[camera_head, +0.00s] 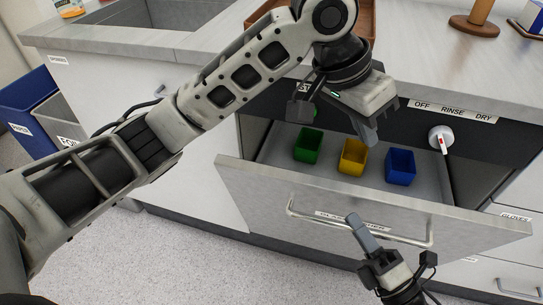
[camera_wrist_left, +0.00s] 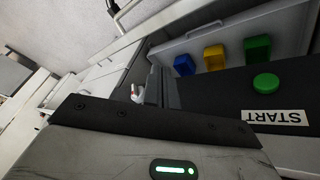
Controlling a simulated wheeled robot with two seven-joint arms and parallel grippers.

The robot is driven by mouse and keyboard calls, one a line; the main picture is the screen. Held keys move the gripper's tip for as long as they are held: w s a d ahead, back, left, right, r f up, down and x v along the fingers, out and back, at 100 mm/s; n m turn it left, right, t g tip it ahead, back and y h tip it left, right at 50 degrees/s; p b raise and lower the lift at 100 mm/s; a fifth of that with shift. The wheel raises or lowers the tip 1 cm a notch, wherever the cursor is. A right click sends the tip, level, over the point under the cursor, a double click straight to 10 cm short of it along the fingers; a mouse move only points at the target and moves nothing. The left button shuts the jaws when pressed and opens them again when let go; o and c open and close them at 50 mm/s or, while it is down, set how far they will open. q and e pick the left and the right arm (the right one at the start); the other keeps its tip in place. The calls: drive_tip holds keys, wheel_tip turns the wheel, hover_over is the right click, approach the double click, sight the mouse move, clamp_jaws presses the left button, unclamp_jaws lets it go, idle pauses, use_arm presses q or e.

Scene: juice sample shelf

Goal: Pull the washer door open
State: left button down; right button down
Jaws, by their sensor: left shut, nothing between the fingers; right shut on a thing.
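The washer door (camera_head: 250,190) is a light grey panel standing open, away from the cabinet front. Its metal bar handle (camera_head: 300,213) runs across the front, over a label that is partly hidden. My right gripper (camera_head: 356,222) is shut on the handle from below. My left gripper (camera_head: 369,134) is shut and empty, above the door opening in front of the dark control panel. In the left wrist view, its fingers (camera_wrist_left: 162,88) are beside the panel, with the green START button (camera_wrist_left: 265,82) to their right.
A green bin (camera_head: 308,146), a yellow bin (camera_head: 352,157) and a blue bin (camera_head: 400,166) stand inside the washer. A dial (camera_head: 441,138) sits under the OFF, RINSE, DRY label. A wooden tray (camera_head: 366,22) is on the counter (camera_head: 440,60). Floor in front is clear.

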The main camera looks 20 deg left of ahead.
use_arm(q)
drive_tip(key=w+a+f+n+g+y, duration=0.1)
drive_tip(key=a+n+y, duration=0.2)
drive_tip(key=a+n, duration=0.35)
drive_tip(key=a+f+n+g+y, duration=0.1)
drive_tip(key=a+f+n+y, duration=0.15)
drive_tip(key=a, duration=0.65)
drive_tip(key=f, duration=0.8)
drive_tip(key=shift+w+d+f, duration=0.2)
drive_tip(key=shift+d+f, duration=0.1)
drive_tip(key=shift+f, duration=0.1)
